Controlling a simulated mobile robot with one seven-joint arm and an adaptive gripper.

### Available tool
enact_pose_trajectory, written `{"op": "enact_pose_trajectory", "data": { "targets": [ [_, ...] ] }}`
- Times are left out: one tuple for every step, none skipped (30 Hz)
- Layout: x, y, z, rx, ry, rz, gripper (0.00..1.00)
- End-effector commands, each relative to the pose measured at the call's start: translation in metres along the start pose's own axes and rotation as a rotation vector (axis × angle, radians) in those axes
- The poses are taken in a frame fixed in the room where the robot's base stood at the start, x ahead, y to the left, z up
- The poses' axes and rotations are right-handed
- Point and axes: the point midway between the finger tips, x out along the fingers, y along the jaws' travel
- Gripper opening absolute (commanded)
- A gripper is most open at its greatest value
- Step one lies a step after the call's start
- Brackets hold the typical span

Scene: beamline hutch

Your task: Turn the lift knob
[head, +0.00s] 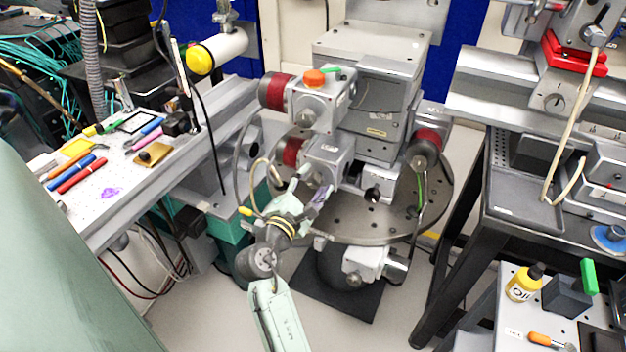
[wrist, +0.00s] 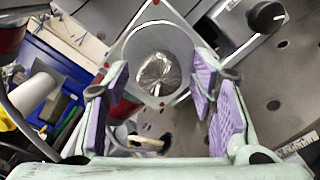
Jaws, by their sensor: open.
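My gripper (head: 311,184) is open, with purple pads on its fingers, in front of the grey motor housing (head: 327,152) of the stage tower. In the wrist view, a shiny silver round knob (wrist: 158,73) in a grey square face lies between the open fingers of my gripper (wrist: 163,78). The fingers stand on both sides of it, and no contact shows. This looks like the lift knob, though no label is readable. In the head view my gripper hides this knob.
The stage tower stands on a round grey plate (head: 400,228) with holes. Another motor housing with an orange cap (head: 314,78) sits just above my gripper. A hose (head: 240,145) and cables hang close on the left. A tool bench (head: 120,205) stands left, a black-legged table (head: 455,230) right.

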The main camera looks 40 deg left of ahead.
Motion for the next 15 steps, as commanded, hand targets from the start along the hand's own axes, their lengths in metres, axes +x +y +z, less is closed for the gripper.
{"op": "enact_pose_trajectory", "data": {
  "targets": [
    [0.0022,0.0002,0.0002,0.0,0.0,0.0,0.51],
    [0.0029,0.0002,0.0002,0.001,0.0,0.0,0.51],
    [0.0034,0.0001,0.0,0.001,0.001,0.001,0.51],
    [0.0036,0.0001,0.0,0.001,0.001,0.001,0.51],
    [0.0036,0.0001,-0.0001,0.001,0.001,0.001,0.51],
    [0.0036,0.0001,-0.0001,0.001,0.001,0.001,0.51],
    [0.0035,0.0001,-0.0001,0.001,0.001,0.001,0.51],
    [0.0035,0.0001,-0.0001,0.001,0.001,0.001,0.51],
    [0.0034,0.0001,-0.0001,0.001,0.001,0.001,0.51],
    [0.0034,0.0001,-0.0001,0.001,0.001,0.001,0.5],
    [0.0033,0.0001,-0.0001,0.001,0.0,0.001,0.48],
    [0.0033,0.0001,-0.0001,0.001,0.0,0.001,0.45],
    [0.0032,0.0001,-0.0001,0.001,0.0,0.001,0.43],
    [0.0032,0.0002,0.0,0.001,0.0,0.001,0.41],
    [0.0032,0.0002,-0.0001,0.001,0.0,0.001,0.38]
  ]
}}
